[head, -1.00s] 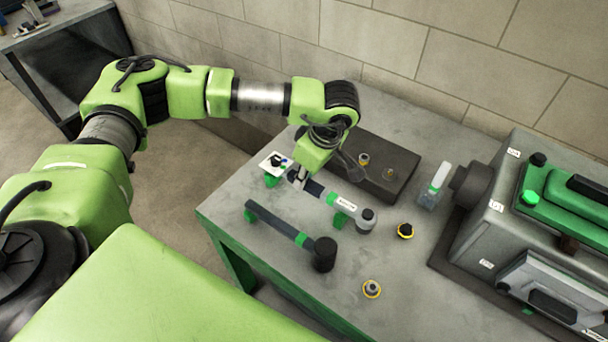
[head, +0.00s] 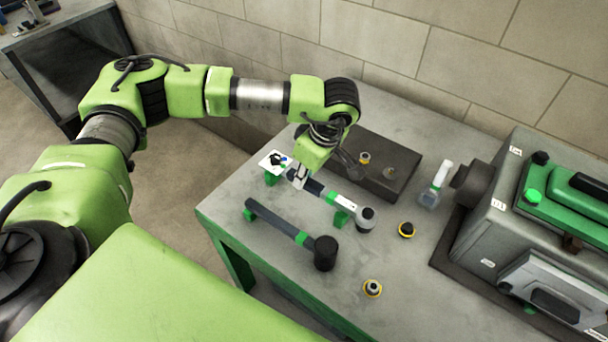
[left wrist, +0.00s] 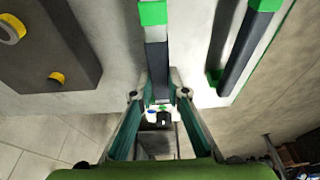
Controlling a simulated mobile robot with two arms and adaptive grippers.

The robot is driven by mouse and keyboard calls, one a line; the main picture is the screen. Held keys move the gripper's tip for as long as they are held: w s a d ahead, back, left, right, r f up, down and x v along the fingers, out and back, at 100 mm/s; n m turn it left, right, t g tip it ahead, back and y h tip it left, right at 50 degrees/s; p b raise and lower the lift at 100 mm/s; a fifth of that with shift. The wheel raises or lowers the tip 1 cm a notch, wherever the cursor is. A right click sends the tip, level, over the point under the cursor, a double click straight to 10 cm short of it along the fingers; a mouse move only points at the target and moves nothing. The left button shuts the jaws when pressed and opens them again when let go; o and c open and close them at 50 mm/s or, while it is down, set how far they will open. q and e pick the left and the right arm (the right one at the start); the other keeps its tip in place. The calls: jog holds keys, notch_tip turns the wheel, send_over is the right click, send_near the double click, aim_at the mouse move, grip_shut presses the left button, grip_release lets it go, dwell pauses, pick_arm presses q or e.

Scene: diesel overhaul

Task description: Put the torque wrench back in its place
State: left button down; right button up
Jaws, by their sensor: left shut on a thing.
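The torque wrench (head: 345,202), with a dark handle, green band, white label and grey round head, lies over two green supports (head: 341,218) on the grey workbench. My left gripper (head: 299,178) is shut on its dark handle, near the end away from the head. In the left wrist view, the fingers (left wrist: 159,92) are on both sides of the handle (left wrist: 157,68). I cannot tell whether the wrench touches the supports. A white card (head: 271,159) with a dark knob-like item is by the handle end. My right gripper is not in view.
A black-headed tool (head: 325,252) lies parallel, nearer me. A dark block (head: 385,160) with small fittings is behind the wrench.

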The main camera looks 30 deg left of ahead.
pick_arm(q)
jog(key=shift+f+b, duration=0.95)
jog(key=shift+f, duration=0.15)
jog(key=c, duration=1.9)
grip_release()
jog(key=shift+r, duration=0.1)
